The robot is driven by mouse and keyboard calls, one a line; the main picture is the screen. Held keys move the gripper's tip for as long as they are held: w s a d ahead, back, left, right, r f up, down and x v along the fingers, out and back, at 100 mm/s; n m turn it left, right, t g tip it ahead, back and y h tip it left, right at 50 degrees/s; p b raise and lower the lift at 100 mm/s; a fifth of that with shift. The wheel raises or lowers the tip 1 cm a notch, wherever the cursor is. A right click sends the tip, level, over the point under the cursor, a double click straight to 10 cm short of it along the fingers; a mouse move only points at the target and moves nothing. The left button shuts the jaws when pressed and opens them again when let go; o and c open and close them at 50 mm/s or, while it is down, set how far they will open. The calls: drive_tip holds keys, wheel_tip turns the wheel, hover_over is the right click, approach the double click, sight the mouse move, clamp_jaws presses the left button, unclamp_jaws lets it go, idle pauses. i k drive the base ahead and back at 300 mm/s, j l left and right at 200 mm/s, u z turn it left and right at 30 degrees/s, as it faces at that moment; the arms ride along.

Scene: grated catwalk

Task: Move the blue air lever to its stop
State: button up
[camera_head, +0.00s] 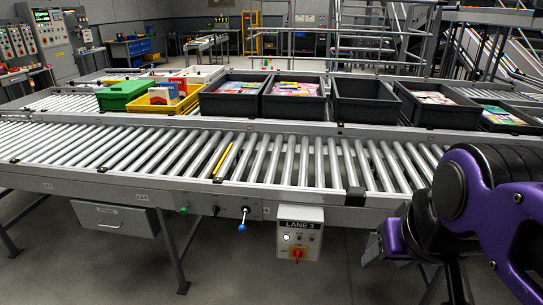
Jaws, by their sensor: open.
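The blue air lever (242,227) is a short metal rod with a blue knob. It hangs down, slightly tilted, from the front rail of the conveyor, left of the LANE 3 box. My gripper (378,243) is at the lower right, in front of the conveyor rail and well to the right of the lever, touching nothing that I can see. It is open and empty; my purple and black arm partly hides it.
A green knob (183,210) and a small black knob (216,210) sit on the rail left of the lever. The LANE 3 control box (299,236) with a red-and-yellow switch hangs between lever and gripper. A grey drawer (115,218) is further left. Black bins (364,113) stand behind.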

sight(242, 229)
drive_tip(key=u, duration=0.75)
drive_tip(key=i+l+u, duration=0.15)
drive_tip(key=k+l, duration=0.05)
drive_tip(key=l, duration=0.05)
